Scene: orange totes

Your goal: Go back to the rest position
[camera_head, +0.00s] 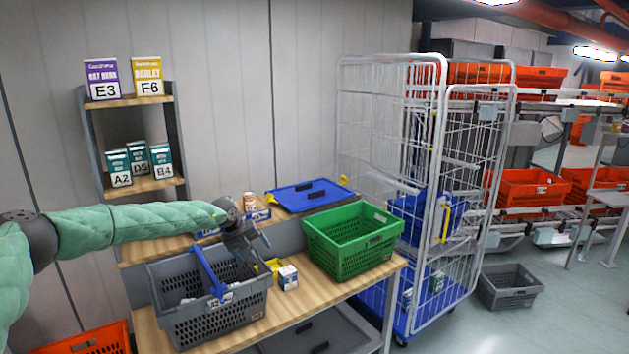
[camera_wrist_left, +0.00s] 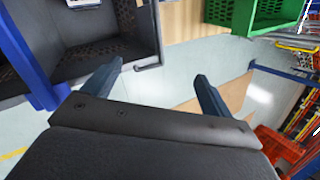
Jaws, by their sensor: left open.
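My left arm, in a green sleeve, reaches in from the left in the head view. My left gripper (camera_head: 250,243) is above the right rear part of the grey basket (camera_head: 212,312). In the left wrist view the two fingers of my left gripper (camera_wrist_left: 160,88) are spread apart with nothing between them. The grey basket, with its blue handle, also shows at upper left there (camera_wrist_left: 105,60). My right gripper is in neither view.
A green crate (camera_head: 350,262) stands on the wooden table right of the basket. Small boxes (camera_head: 288,277) stand between them. A shelf (camera_head: 145,184) with labelled boxes rises behind. A wire roll cage (camera_head: 395,110) stands to the right, and a dark crate (camera_head: 510,290) sits on the floor.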

